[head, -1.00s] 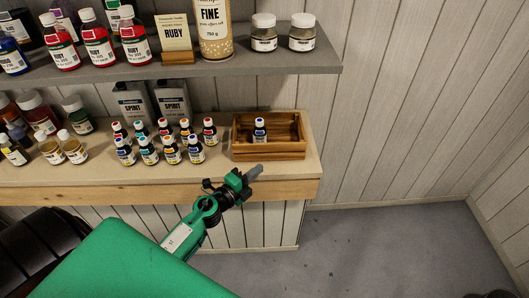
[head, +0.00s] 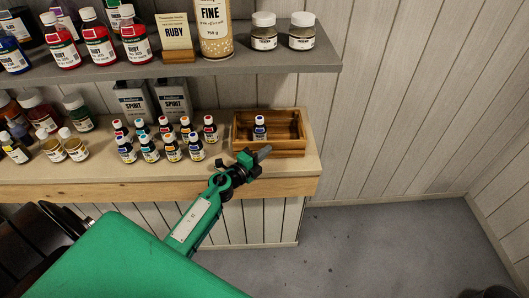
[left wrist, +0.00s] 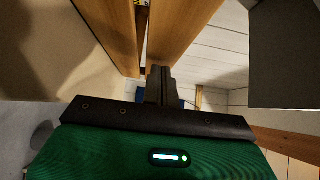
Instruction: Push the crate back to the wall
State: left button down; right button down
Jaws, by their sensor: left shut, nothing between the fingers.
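The wooden crate (head: 290,148) stands at the right end of the counter, near the back wall. One small dark bottle (head: 260,128) with a pale label and blue cap stands inside it. My left gripper (head: 264,152) is shut and empty, its tips at the crate's front side; I cannot tell whether they touch it. In the left wrist view the shut fingers (left wrist: 160,85) point at the crate's wooden slats (left wrist: 185,25). My right gripper is not in view.
Several small bottles (head: 170,150) stand in rows left of the crate. Two spirit tins (head: 173,98) stand behind them. A grey shelf (head: 220,68) with bottles and jars hangs above. The counter (head: 309,166) ends just right of the crate.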

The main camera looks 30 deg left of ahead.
aim_at(263, 129)
pick_arm(q)
jog(key=w+a+b, duration=0.1)
jog(key=w+a, duration=0.1)
jog(key=w, duration=0.1)
jog(key=w+a, duration=0.2)
jog(key=w, duration=0.1)
jog(key=w+a+b, duration=0.1)
jog(key=w+a, duration=0.1)
jog(key=w, duration=0.2)
jog(key=shift+b, duration=0.35)
jog(key=shift+w+a, duration=0.25)
jog(key=shift+w, duration=0.05)
